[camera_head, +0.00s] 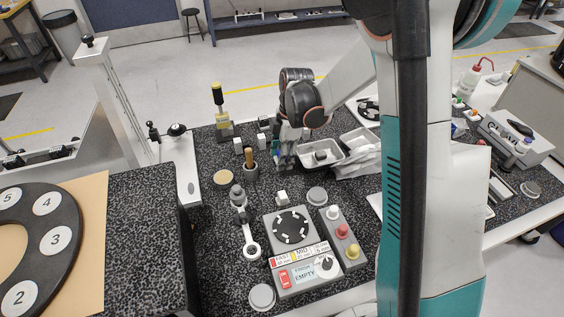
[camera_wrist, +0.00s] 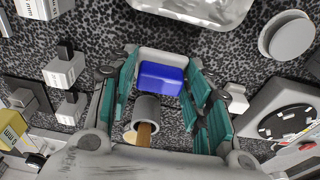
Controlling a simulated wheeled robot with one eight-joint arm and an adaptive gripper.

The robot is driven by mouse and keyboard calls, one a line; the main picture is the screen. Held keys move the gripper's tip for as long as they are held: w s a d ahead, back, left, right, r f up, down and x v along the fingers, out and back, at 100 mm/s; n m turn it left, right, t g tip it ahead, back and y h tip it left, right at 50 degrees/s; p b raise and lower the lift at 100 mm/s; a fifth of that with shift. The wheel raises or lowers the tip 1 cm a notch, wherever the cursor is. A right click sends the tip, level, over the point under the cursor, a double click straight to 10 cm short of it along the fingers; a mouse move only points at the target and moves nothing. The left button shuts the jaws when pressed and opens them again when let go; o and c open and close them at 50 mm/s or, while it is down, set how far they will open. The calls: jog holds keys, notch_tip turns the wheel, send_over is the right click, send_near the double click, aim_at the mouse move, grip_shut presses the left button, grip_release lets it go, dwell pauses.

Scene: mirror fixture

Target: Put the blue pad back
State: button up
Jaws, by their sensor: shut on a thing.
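The blue pad (camera_wrist: 162,78) is a small block with a pale grey or white part along its far edge, seen in the wrist view. My gripper (camera_wrist: 161,62) has its teal fingers on both sides of the pad and is shut on it. In the head view my gripper (camera_head: 284,158) hangs low over the bench, left of the white trays. There the pad cannot be made out clearly against the fingers. Whether the pad touches the bench is unclear.
A grey cup (camera_head: 250,172) holding a wooden-handled tool stands close left of my gripper. Small white blocks (camera_head: 264,141) stand behind it. White trays (camera_head: 321,152) lie to the right. A control box (camera_head: 302,264) with a black dial plate (camera_head: 291,227) is in front.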

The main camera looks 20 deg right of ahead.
jog(key=shift+f, duration=1.35)
jog(key=shift+f+b, duration=0.1)
jog(key=shift+b, duration=0.2)
jog(key=o, duration=1)
notch_tip(320, 180, up, 12)
jog(key=d+p, duration=0.2)
jog(key=p, duration=0.1)
jog(key=s+a+r+m+t+h, duration=0.15)
jog(key=s+r+m+t, duration=0.25)
jog(key=s+r+m, duration=0.65)
jog(key=s+r+m+t, duration=0.1)
jog(key=s+m+t, duration=0.2)
jog(key=s+m, duration=0.4)
jog(key=shift+s+a+r, duration=0.15)
jog(key=shift+s+a, duration=0.1)
jog(key=shift+s, duration=2.5)
